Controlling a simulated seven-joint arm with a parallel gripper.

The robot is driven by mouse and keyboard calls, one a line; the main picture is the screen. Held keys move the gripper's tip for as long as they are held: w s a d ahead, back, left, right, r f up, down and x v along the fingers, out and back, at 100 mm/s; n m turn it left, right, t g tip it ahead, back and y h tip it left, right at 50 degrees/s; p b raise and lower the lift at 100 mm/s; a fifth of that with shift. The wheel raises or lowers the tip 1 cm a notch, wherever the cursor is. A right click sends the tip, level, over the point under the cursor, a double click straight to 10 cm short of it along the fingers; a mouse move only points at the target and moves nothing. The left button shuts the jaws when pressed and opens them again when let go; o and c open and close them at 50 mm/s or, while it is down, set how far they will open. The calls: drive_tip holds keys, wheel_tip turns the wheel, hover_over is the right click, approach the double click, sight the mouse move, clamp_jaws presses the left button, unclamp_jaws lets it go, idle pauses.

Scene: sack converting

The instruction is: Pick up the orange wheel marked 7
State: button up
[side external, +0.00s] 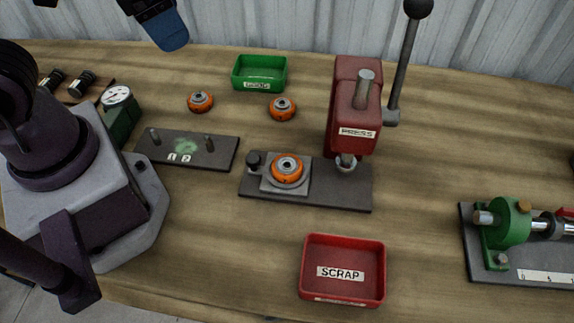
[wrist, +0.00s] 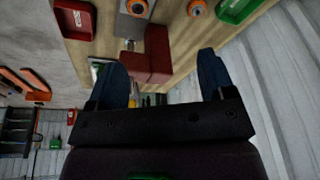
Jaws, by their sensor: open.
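Three orange wheels with grey metal hubs show in the side view. One wheel (side external: 199,101) lies on the bench at the left, and another wheel (side external: 282,108) lies below the green tray. The third wheel (side external: 288,170) sits on the plate of the press base. I cannot read a 7 on any of them. The wrist view shows one wheel (wrist: 197,8) on the bench and one (wrist: 136,7) on the press plate, both at the top edge. My gripper (wrist: 158,60) is open and empty, its blue fingers apart. In the side view it (side external: 168,34) is partly cut off at the top, above the bench and away from the wheels.
The red press (side external: 352,110) with its tall lever stands right of the wheels. A green tray (side external: 259,87) is at the back, a red SCRAP tray (side external: 342,293) in front. A dark plate with two pins (side external: 187,163) lies left. A green fixture (side external: 507,224) is at right.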

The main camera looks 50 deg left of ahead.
drive_tip(key=d+f+m+t+y, duration=0.1)
drive_tip(key=d+f+m+y, duration=0.2)
drive_tip(key=d+f+m, duration=0.2)
drive_tip(key=d+f+m+t+y, duration=0.1)
drive_tip(key=d+f+m+y, duration=0.3)
drive_tip(key=f+m, duration=0.5)
drive_tip(key=s+d+f+m+t+y, duration=0.1)
drive_tip(key=d+f+m+y, duration=0.2)
drive_tip(key=d+f+m, duration=0.4)
wheel_tip(320, 180, down, 3)
drive_tip(key=shift+s+r+m, duration=0.1)
drive_tip(key=shift+r+m, duration=0.05)
drive_tip(key=shift+m, duration=0.35)
drive_tip(key=shift+w+d+f+m+t, duration=0.45)
drive_tip(key=shift+d+m+t, duration=0.25)
drive_tip(key=shift+t, duration=0.2)
drive_tip(key=w+d+r+m+t, duration=0.1)
drive_tip(key=w, duration=0.1)
approach(288, 160)
drive_tip(key=shift+a+f+t, duration=0.3)
drive_tip(key=shift+a+f, duration=0.05)
drive_tip(key=shift+a, duration=0.15)
drive_tip(key=shift+x, duration=3.15)
drive_tip(key=shift+w+d, duration=0.15)
drive_tip(key=shift+c, duration=0.2)
drive_tip(key=c, duration=0.8)
